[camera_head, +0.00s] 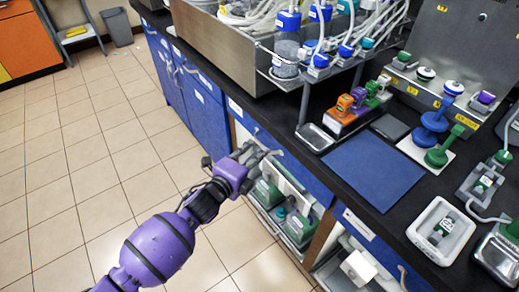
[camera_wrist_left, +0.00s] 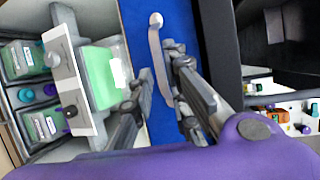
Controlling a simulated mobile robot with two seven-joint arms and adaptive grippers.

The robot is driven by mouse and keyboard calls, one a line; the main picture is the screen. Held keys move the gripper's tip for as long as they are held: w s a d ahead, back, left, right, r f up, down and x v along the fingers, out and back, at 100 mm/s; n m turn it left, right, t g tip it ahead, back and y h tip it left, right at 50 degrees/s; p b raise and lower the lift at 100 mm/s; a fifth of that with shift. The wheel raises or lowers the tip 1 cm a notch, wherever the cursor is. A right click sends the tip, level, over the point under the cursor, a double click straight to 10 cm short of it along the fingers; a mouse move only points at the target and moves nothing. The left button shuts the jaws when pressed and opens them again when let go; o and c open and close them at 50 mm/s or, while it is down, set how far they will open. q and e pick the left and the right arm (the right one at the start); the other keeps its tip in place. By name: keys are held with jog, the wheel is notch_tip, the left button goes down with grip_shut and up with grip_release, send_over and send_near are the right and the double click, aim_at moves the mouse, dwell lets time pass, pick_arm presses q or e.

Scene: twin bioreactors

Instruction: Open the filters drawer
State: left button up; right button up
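The blue drawer front (camera_head: 303,174) lies just under the black counter and looks closed; whether it is the filters drawer cannot be read. It also shows in the left wrist view as a blue panel (camera_wrist_left: 135,15). Its pale bar handle (camera_wrist_left: 155,45) stands between the fingertips of my left gripper (camera_wrist_left: 160,75), with the right-hand finger very close to it. In the head view my left gripper (camera_head: 248,154) is at the drawer front. The fingers are near together, but whether they press on the handle is unclear. My right gripper is out of view.
Below the drawer, an open shelf (camera_head: 262,192) holds green-and-white boxes, close to my left gripper. Above it, the black counter (camera_head: 300,100) carries a blue mat (camera_head: 373,170), a metal tray (camera_head: 314,138) and fittings.

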pick_arm(q)
jog(key=shift+x, duration=1.55)
grip_shut()
